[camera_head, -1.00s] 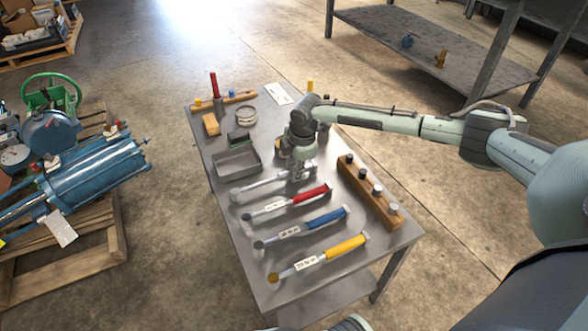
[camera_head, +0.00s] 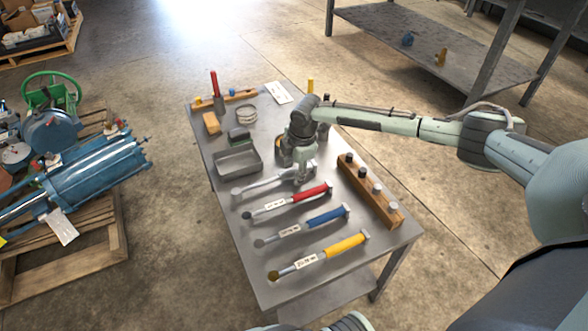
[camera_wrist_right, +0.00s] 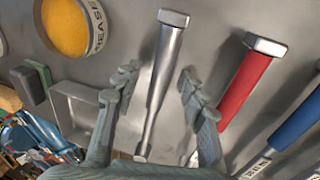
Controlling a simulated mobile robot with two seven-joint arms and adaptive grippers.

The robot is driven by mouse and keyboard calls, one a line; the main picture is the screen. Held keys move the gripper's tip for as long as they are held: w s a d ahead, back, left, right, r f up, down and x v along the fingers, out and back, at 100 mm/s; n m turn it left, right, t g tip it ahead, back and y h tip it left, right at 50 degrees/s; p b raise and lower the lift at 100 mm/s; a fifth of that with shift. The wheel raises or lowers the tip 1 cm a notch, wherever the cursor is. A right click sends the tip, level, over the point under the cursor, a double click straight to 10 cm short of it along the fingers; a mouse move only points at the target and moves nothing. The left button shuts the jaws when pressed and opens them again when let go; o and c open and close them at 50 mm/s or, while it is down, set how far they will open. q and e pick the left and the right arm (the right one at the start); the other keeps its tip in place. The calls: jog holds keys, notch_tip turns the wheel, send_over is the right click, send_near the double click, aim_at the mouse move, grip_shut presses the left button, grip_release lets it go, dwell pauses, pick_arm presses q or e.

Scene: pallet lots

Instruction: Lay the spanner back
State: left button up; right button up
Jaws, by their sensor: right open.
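The spanner, a plain silver tool (camera_head: 262,186), lies on the metal table (camera_head: 222,222) beside the red-handled tool. It also shows in the right wrist view (camera_wrist_right: 163,80), lying between the two fingers. My right gripper (camera_head: 301,180) is over the spanner's right end, and in the wrist view its open fingers (camera_wrist_right: 155,95) stand apart on both sides of the shaft. I cannot tell how high above the table the fingertips are. My left gripper is not clearly seen.
Red (camera_head: 312,194), blue (camera_head: 325,216) and yellow (camera_head: 346,246) handled tools lie in a row toward the front. A wooden block with several sockets (camera_head: 371,192) is at the right. A grey tray (camera_head: 237,163) is at the left. An orange-filled tin (camera_wrist_right: 68,28) stands near the gripper.

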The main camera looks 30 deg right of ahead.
jog(key=v, duration=1.2)
